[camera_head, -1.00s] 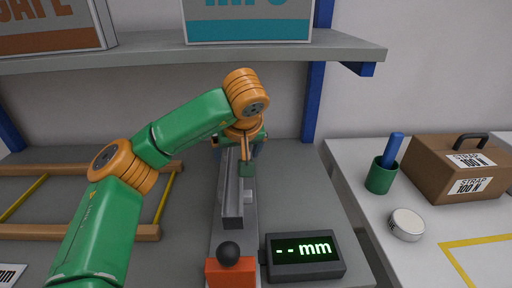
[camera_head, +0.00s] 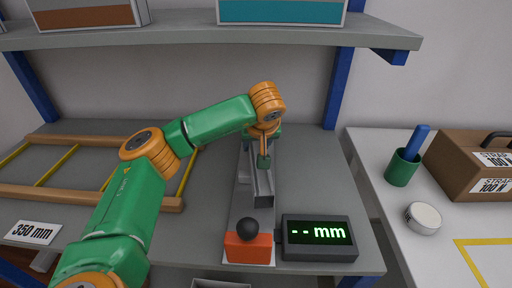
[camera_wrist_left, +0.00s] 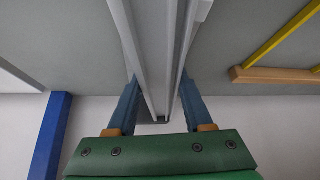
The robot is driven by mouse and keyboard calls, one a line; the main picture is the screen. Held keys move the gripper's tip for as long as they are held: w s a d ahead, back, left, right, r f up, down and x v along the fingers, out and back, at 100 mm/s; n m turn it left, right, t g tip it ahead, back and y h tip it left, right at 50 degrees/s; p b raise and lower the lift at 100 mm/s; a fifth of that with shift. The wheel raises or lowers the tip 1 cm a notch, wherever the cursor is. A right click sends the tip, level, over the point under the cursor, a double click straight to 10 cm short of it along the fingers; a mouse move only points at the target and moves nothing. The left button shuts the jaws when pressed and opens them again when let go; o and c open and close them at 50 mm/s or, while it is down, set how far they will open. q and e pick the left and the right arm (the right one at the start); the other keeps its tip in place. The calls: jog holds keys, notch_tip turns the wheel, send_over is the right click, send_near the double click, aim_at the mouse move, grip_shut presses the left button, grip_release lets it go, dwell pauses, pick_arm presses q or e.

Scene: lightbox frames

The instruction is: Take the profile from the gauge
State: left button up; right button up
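The profile (camera_head: 263,187) is a long grey channel that points away from me over the narrow bed of the gauge (camera_head: 240,215). The gauge has an orange-red block (camera_head: 248,249) with a black knob at its near end and a display (camera_head: 317,238) reading "-- mm". My left gripper (camera_head: 264,160) reaches down onto the profile from above. In the left wrist view its blue fingers (camera_wrist_left: 160,82) stand on both sides of the profile (camera_wrist_left: 158,45) and appear closed against it. Whether the profile touches the bed is unclear. My right gripper is not in view.
A wooden frame with yellow rods (camera_head: 90,196) lies at left, behind a "350 mm" label (camera_head: 33,232). A shelf (camera_head: 200,32) with boxes hangs above. The right table holds a green cup (camera_head: 402,168), a round white-topped tin (camera_head: 423,218) and a brown box (camera_head: 468,165).

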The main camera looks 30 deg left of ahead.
pick_arm(q)
grip_shut()
